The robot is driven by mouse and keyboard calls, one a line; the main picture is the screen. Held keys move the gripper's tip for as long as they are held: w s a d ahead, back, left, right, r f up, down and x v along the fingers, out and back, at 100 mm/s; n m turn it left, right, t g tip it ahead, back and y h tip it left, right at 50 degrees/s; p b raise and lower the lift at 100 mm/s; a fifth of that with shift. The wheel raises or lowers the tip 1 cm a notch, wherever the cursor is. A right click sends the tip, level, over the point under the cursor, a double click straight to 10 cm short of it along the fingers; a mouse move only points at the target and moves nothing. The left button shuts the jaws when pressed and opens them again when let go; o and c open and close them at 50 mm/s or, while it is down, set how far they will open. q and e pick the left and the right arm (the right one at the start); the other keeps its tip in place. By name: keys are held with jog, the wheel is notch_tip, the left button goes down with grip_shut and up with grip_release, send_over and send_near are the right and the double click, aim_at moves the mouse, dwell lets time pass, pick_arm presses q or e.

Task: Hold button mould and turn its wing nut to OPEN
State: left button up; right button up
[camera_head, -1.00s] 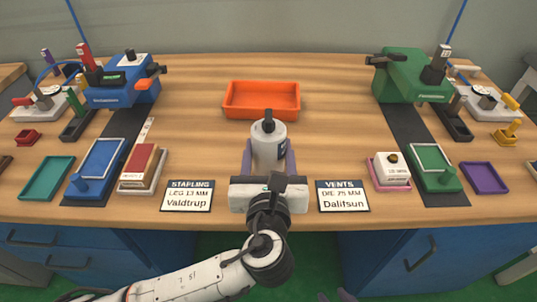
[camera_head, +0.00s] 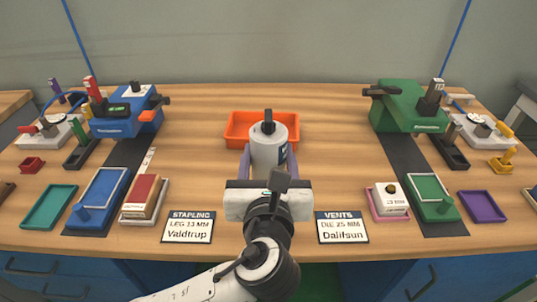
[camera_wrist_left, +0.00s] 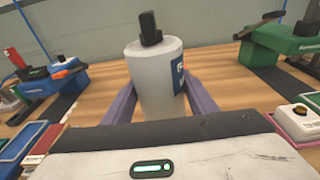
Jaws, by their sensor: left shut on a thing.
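The button mould looks like a light grey cylinder (camera_head: 268,150) with a black wing nut (camera_head: 268,122) standing up on its top. My left gripper (camera_head: 269,162) is shut on it, with a purple finger on each side. In the left wrist view the grey cylinder (camera_wrist_left: 156,85) is upright between the fingers, and the black wing nut (camera_wrist_left: 149,28) stands on it. Part of a blue label (camera_wrist_left: 180,75) shows on its right side; its text is cut off by the curve. The cylinder's lower part is hidden by my gripper. My right gripper is not in view.
An orange tray (camera_head: 238,130) lies behind the cylinder. A blue machine (camera_head: 122,117) stands at left and a green machine (camera_head: 408,110) at right. The wood between is mostly clear.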

pick_arm(q)
jog(key=shift+f+b, duration=0.3)
jog(key=shift+f, duration=0.55)
jog(key=shift+f, duration=0.35)
jog(key=shift+f+b, duration=0.6)
jog(key=shift+f, duration=0.8)
jog(key=shift+f, duration=0.7)
jog(key=shift+f+b, duration=0.5)
jog(key=shift+f, duration=0.2)
jog(key=shift+f, duration=0.35)
jog(key=shift+f, duration=0.35)
